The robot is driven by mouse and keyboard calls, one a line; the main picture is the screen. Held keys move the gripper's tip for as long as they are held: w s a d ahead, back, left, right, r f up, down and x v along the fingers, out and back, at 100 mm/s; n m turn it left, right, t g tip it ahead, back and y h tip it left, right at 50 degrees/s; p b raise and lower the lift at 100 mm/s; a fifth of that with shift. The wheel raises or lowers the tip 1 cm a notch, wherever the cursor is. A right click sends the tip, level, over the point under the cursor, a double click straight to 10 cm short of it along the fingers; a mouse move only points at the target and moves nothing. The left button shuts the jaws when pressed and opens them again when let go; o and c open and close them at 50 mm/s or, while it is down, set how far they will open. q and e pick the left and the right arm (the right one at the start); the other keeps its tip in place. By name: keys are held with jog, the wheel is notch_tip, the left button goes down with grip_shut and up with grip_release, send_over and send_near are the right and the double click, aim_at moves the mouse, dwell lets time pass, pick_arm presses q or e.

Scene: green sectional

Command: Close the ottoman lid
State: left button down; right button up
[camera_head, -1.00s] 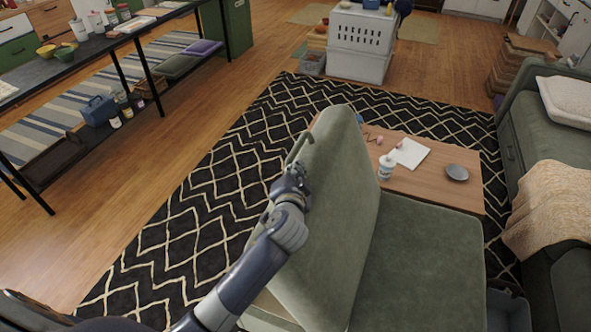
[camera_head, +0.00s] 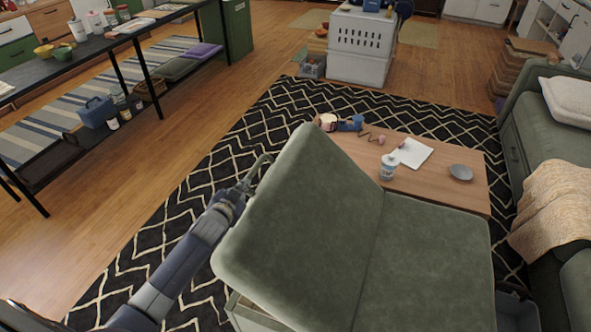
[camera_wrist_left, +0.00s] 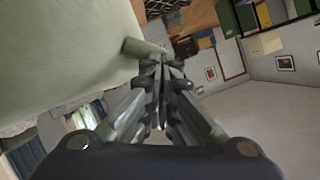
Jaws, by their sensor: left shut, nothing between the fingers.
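The ottoman lid (camera_head: 302,218) is a green padded panel, standing tilted and leaning to the left, above the pale ottoman base (camera_head: 252,318). A second green cushion section (camera_head: 430,265) lies flat beside it on the right. My left gripper (camera_head: 246,183) is at the lid's far left edge, by a thin curved handle (camera_head: 263,164). In the left wrist view the gripper (camera_wrist_left: 161,68) is shut and empty, with the handle bar (camera_wrist_left: 143,48) close to its fingertips and the lid (camera_wrist_left: 65,50) at upper left. Whether they touch is unclear. My right gripper is out of view.
A wooden coffee table (camera_head: 445,185) with a white cup (camera_head: 388,167) and a grey dish (camera_head: 461,173) stands behind the ottoman. A green sofa (camera_head: 535,135) is at right. The patterned rug (camera_head: 175,225) is clear at left.

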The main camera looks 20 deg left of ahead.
pick_arm(q)
jog(key=shift+a+f+b, duration=0.3)
jog(key=shift+a+f, duration=0.3)
jog(key=shift+f, duration=0.25)
jog(key=shift+w+r, duration=0.1)
